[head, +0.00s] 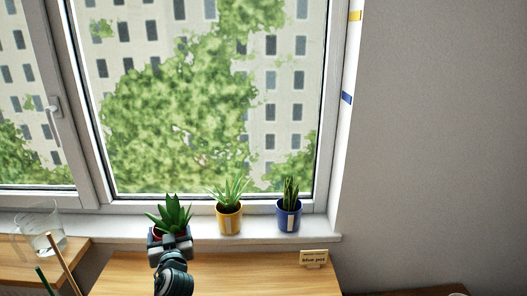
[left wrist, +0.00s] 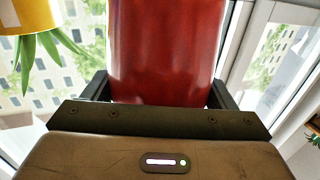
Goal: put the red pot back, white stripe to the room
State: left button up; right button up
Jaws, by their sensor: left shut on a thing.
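The red pot (left wrist: 166,50) with a spiky green plant (head: 171,212) is in my left gripper (head: 169,238), at the left of the row of pots by the window. In the head view the gripper hides most of the pot; only a bit of red rim shows. In the left wrist view the pot stands between the two fingers, and its side facing my wrist is plain red with no white stripe showing. Whether its base touches the sill I cannot tell. My right gripper is in neither view.
The yellow pot (head: 229,219) and blue pot (head: 289,217) stand on the white windowsill (head: 327,238), pale stripes facing the room. A glass jar (head: 42,232) and sticks are at left.

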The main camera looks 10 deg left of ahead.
pick_arm(q)
jog(key=s+d+f+m+t+h, duration=0.2)
jog(key=s+d+f+m+h, duration=0.1)
jog(key=s+d+f+h, duration=0.35)
jog(key=s+d+r+m+h, duration=0.1)
jog(key=s+d, duration=0.2)
jog(key=s, duration=0.4)
jog(key=s+d+r+m+h, duration=0.1)
jog(key=s+d+r, duration=0.1)
jog(key=s+d, duration=0.2)
jog(key=s, duration=0.2)
jog(key=shift+s+d, duration=0.15)
jog(key=shift+s, duration=0.2)
jog(key=shift+f, duration=0.1)
dwell(2.8)
